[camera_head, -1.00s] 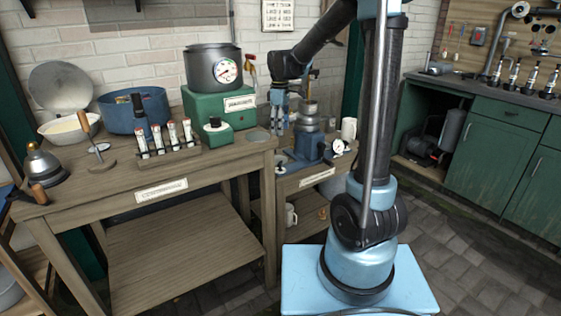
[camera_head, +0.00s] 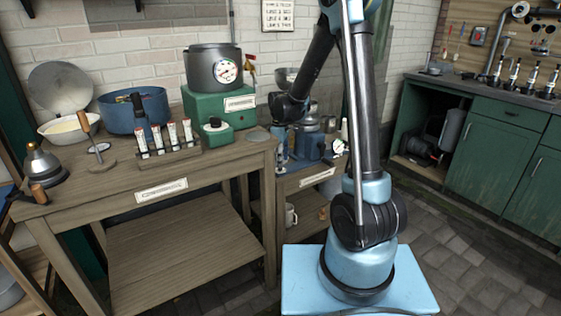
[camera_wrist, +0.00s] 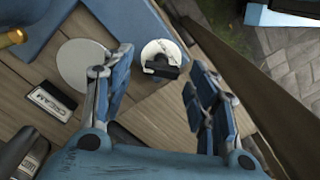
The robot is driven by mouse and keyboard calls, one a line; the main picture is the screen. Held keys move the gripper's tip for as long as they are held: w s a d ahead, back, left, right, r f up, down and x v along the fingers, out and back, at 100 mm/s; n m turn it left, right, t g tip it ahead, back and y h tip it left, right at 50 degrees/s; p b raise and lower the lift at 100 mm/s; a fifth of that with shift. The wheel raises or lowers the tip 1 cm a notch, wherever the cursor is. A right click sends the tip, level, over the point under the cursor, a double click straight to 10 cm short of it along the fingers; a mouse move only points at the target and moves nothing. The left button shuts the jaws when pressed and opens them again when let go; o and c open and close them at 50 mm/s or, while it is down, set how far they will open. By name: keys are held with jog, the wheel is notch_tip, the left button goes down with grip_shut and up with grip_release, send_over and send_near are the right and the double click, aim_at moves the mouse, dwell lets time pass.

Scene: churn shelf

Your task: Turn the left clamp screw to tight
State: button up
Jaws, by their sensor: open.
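A white round dial with a black bar-shaped knob (camera_wrist: 160,68) shows in the wrist view, at the corner of a blue base (camera_wrist: 112,18); it looks like a clamp screw, but I cannot read its marks. My gripper (camera_wrist: 157,75) is open and empty, with one finger on each side of the knob in the picture. I cannot tell if the fingers touch it. In the head view, the blue machine (camera_head: 309,145) stands on the lower bench, with a white dial (camera_head: 338,146) at its right. My arm partly hides the machine.
A plain pale disc (camera_wrist: 83,65) and a CREAM label (camera_wrist: 54,101) lie left of my gripper. The large wooden bench (camera_head: 110,185) holds a green box (camera_head: 228,107) with a grey gauge pot (camera_head: 212,68), close to my arm. A white mug (camera_head: 291,215) stands below.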

jog(key=shift+f, duration=0.4)
jog(key=c, duration=1.1)
jog(key=shift+o, duration=0.2)
jog(key=m, duration=0.3)
jog(key=shift+m, duration=0.3)
jog(key=shift+w+m, duration=0.1)
jog(key=shift+m, duration=1.9)
